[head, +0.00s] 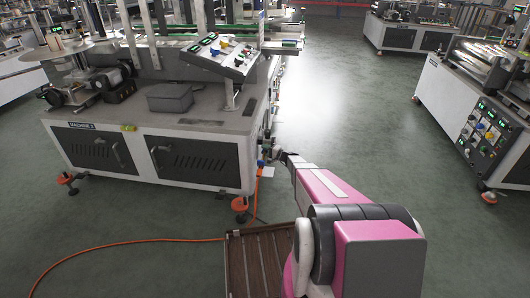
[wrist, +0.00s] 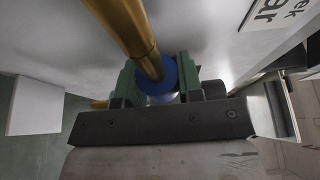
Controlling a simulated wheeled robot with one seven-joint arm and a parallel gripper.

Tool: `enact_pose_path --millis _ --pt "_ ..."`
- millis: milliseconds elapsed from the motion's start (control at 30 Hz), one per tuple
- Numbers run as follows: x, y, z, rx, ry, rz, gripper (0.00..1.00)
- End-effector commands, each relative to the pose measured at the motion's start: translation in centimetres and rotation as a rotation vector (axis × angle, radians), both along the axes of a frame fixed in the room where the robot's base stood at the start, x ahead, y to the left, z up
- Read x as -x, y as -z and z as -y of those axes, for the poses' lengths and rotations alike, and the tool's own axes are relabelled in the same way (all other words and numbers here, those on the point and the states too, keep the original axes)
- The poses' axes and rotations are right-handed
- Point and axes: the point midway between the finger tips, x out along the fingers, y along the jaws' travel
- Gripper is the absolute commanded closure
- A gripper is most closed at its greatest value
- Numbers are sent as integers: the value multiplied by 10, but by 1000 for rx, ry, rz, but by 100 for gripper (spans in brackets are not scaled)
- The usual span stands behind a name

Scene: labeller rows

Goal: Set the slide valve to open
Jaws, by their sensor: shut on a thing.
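A brass pipe (wrist: 135,32) runs down from the top of the wrist view. A blue collar (wrist: 172,76), seemingly the slide valve's sleeve, sits around its lower end. The green fingers of my gripper (wrist: 156,78) stand on either side of this collar and are shut on it. In the head view my gripper (head: 278,153) is small at the right side of the Machine 2 cabinet (head: 215,150), at the end of my pink arm. The valve's detail is too small to tell there. The wrist view does not show whether the valve stands open or closed.
An orange hose (head: 130,241) runs over the green floor and up near the cabinet's right corner foot (head: 240,203). A white label with partly cut-off text (wrist: 268,10) is on the wall by the pipe. Floor to the right is clear up to another machine (head: 470,115).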

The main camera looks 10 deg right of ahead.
Motion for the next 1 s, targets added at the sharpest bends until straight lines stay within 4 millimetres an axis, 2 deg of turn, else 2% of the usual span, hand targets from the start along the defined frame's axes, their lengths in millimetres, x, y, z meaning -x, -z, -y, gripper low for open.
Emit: enact_pose_path --millis 33,67,133,433,567,1000 --pt "-4 1 2 0 8 -1 100" --pt "-4 1 2 0 8 -1 63" --pt "-4 1 2 0 8 -1 40" --pt "-2 0 2 1 6 -1 40" --pt "5 0 9 1 7 -1 40" --pt "54 0 67 0 8 -1 40"
